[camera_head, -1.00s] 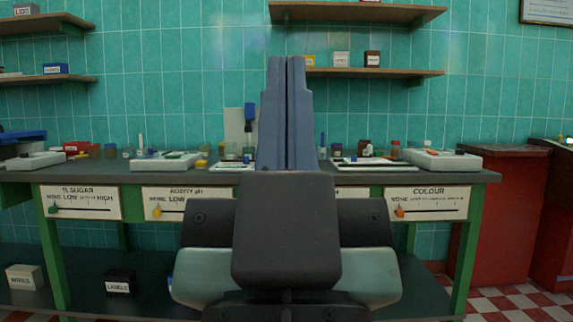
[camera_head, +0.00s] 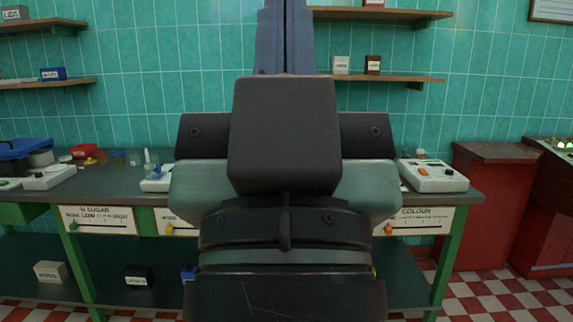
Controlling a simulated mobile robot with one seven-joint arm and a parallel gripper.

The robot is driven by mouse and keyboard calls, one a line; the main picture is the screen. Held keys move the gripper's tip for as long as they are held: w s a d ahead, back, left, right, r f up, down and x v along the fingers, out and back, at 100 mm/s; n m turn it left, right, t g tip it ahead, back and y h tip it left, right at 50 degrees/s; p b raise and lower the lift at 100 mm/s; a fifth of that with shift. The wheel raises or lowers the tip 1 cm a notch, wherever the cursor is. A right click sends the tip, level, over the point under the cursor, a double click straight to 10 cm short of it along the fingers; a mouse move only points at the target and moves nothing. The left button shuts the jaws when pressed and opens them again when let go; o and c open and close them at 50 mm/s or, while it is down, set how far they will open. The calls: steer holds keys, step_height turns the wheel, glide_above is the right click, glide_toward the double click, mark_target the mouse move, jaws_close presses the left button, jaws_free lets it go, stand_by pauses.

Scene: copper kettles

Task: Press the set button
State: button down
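I cannot make out which button is the set button. Another white box (camera_head: 48,178) is at the left, and a third (camera_head: 157,181) is partly hidden behind my arm. Below the bench top are the % SUGAR slider panel (camera_head: 97,219) and the COLOUR slider panel (camera_head: 415,219), partly covered. My gripper (camera_head: 285,20) points up in front of the wall; its two blue-grey fingers lie together, empty, with tips cut off by the frame.
My arm blocks the middle of the bench (camera_head: 470,197). Shelves (camera_head: 380,13) hang on the tiled wall. A red cabinet (camera_head: 490,215) stands right of the bench. A grey box (camera_head: 50,272) and a black box (camera_head: 138,276) sit on the lower shelf.

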step_height(320, 180, up, 14)
steer(key=p, duration=1.1)
steer(key=shift+f, duration=0.2)
steer(key=shift+w, duration=0.1)
